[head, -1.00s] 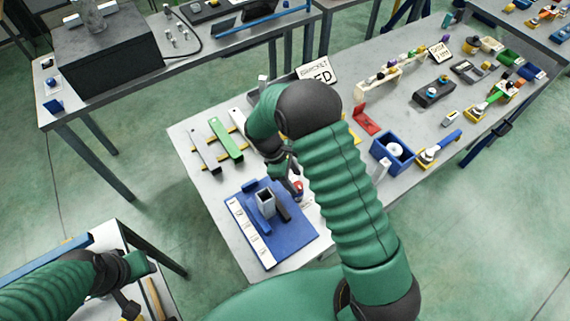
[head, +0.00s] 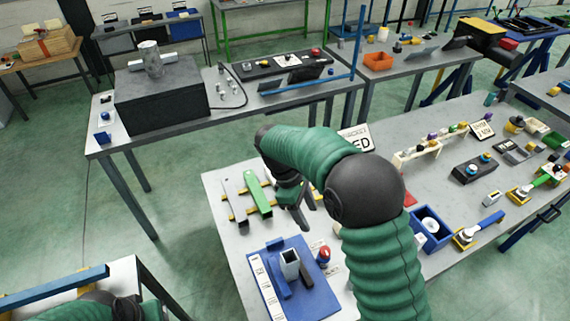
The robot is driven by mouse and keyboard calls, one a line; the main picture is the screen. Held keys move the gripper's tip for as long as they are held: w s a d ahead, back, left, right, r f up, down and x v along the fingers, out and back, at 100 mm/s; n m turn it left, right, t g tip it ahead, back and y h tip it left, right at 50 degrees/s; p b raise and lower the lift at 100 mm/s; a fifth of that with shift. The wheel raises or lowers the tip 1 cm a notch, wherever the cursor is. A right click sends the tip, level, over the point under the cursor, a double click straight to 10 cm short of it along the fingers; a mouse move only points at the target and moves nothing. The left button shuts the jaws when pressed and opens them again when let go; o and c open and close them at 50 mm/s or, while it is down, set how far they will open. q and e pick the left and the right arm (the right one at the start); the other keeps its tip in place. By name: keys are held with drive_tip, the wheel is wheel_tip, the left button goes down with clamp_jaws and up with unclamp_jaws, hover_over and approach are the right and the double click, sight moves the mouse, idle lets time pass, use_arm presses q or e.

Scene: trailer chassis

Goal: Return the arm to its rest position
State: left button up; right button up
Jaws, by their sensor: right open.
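My right arm reaches in from the lower right. Its green ribbed links and dark joint stand over the grey workbench (head: 222,189). My right gripper (head: 303,222) hangs at the end of the forearm, open and apparently empty, above the bench behind the blue fixture board (head: 316,300). The arm hides part of the bench behind it. A grey square tube (head: 290,264) stands upright on the blue board, beside a dark bar. My left arm shows only as a green and dark part at the lower left edge; its gripper is out of the picture.
A green bar (head: 259,194) lies across yellow strips beside my right gripper. A red-topped part (head: 323,255) stands near the blue board. A blue bin (head: 432,231) is right of the arm. A dark block (head: 160,95) sits on the far table. Green floor separates the tables.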

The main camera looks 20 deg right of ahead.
drive_tip(key=shift+s+f, duration=0.1)
drive_tip(key=s+a+f+m+t+y+b, duration=0.1)
drive_tip(key=s+f+m+t+b, duration=0.1)
drive_tip(key=s+f+m, duration=0.2)
drive_tip(key=s+a+f+m+t+y+b, duration=0.1)
drive_tip(key=s+f+m+t+y+b, duration=0.1)
drive_tip(key=s+m, duration=0.4)
drive_tip(key=s+f+t+b, duration=0.1)
drive_tip(key=s+f, duration=0.1)
drive_tip(key=s, duration=0.1)
drive_tip(key=shift+s+a+t+y, duration=0.2)
drive_tip(key=shift+a+t+y, duration=0.1)
drive_tip(key=shift+a, duration=0.05)
drive_tip(key=shift+s, duration=0.15)
